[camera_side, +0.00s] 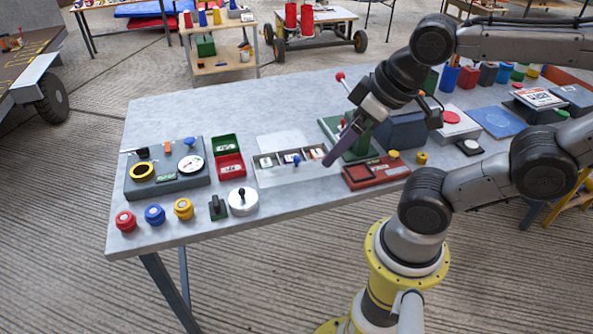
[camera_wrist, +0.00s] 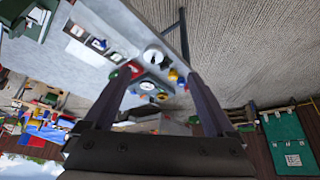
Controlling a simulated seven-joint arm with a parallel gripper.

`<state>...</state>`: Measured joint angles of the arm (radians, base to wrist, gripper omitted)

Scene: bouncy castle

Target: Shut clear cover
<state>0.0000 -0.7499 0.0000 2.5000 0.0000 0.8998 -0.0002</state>
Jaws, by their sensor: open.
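A low grey-white box (camera_side: 272,175) with several compartments stands at the middle of the table. A pale, see-through panel (camera_side: 281,142), which looks like the clear cover, is raised at its back edge, leaving the compartments uncovered. A blue knob (camera_side: 296,159) shows at the box. The box's compartments also appear in the wrist view (camera_wrist: 85,40), at upper left; the cover is hard to make out there. My gripper (camera_side: 328,161) is tilted down to the left, just right of the box. Its two fingers are spread and empty in the wrist view (camera_wrist: 159,76).
A green stand (camera_side: 352,148) and a red tray (camera_side: 374,172) are close right of the box. Green and red bins (camera_side: 228,157), a dark gauge panel (camera_side: 167,178) and a round silver piece (camera_side: 243,201) lie left. The table's front strip is fairly clear.

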